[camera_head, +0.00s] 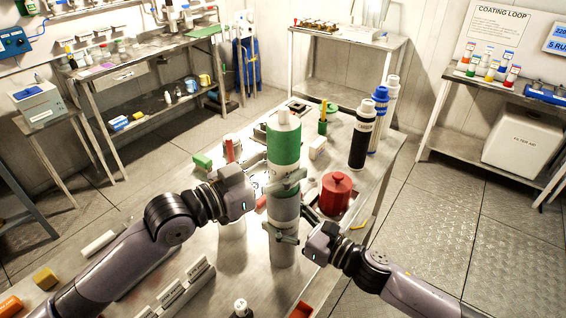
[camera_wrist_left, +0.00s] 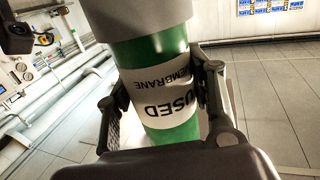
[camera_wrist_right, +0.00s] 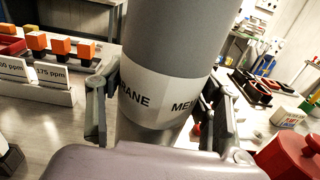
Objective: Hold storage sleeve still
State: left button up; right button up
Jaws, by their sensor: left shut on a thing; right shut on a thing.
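A grey storage sleeve (camera_head: 284,212) stands upright near the middle of the bench in the head view. A green used membrane (camera_head: 284,145) rises from its top, in line with it; how deep it sits inside is hidden. My left gripper (camera_head: 284,186) is shut around the membrane, at its white label in the left wrist view (camera_wrist_left: 155,82). My right gripper (camera_head: 285,236) is shut around the sleeve lower down. In the right wrist view the fingers flank the sleeve (camera_wrist_right: 175,45) at its white label.
A red lidded pot (camera_head: 336,193) stands close right of the sleeve. Black, blue-capped and white cylinders (camera_head: 362,135) stand behind it. White label holders (camera_head: 172,290) lie at the front left. A white marker-like rod (camera_head: 98,243) lies on the left of the bench (camera_head: 215,265).

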pick_arm(q)
jog(key=shift+f, duration=1.65)
jog(key=o, duration=0.8)
jog(key=shift+c, duration=0.2)
jog(key=o, duration=0.4)
jog(key=shift+f, duration=0.2)
jog(key=shift+o, duration=0.2)
jog(key=v, duration=1.2)
pick_arm(e)
jog(key=shift+r, duration=0.1)
pick_arm(q)
jog(key=shift+w, duration=0.1)
pick_arm(e)
jog(key=o, duration=1.6)
jog(key=shift+c, duration=0.2)
